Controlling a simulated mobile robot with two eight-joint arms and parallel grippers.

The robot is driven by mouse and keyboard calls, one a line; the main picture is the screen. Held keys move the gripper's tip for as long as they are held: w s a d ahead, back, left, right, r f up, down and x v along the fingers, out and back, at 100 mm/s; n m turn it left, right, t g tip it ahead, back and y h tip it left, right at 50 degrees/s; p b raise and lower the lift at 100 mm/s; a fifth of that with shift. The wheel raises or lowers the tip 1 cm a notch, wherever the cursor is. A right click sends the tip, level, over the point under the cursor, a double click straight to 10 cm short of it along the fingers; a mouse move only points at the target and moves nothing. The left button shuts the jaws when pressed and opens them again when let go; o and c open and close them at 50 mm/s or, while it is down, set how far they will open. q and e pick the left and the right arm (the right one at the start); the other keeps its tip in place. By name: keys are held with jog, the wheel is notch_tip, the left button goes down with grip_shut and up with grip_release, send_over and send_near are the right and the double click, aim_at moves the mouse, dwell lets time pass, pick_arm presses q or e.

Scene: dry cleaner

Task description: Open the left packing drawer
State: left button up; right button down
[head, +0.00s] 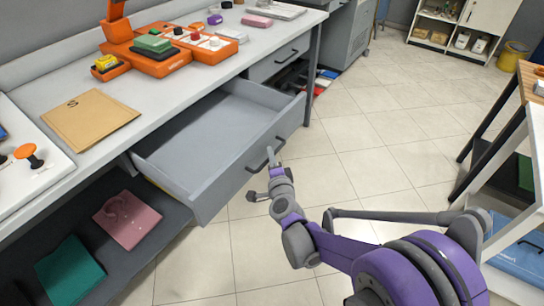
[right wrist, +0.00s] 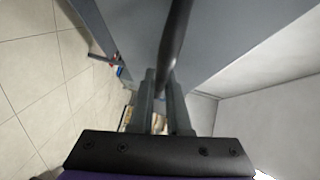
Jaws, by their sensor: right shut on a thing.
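The left packing drawer (head: 213,132) is a grey drawer under the white counter. In the head view it is pulled well out, and its inside looks empty. Its dark bar handle (head: 278,149) is on the front panel. My right gripper (head: 264,176) is at this handle in front of the panel. In the right wrist view the handle (right wrist: 174,45) runs between the two fingers of the right gripper (right wrist: 165,90), which is shut on it. My left gripper is in neither view.
A second drawer (head: 280,59) to the right is shut. The counter (head: 65,92) holds a brown envelope (head: 90,119) and an orange device (head: 155,62). Pink (head: 127,219) and teal (head: 69,270) folded items lie on the shelf below. A table frame (head: 490,130) stands at right. The tiled floor between is clear.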

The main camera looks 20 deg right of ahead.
jog(key=c, duration=0.9)
grip_release()
jog(key=s, duration=0.3)
jog(key=s+a+r, duration=0.1)
jog(key=s, duration=0.3)
jog(key=s+p, duration=0.1)
jog(key=s, duration=0.2)
jog(key=shift+s+a+r, duration=0.25)
jog(key=shift+s+r, duration=0.05)
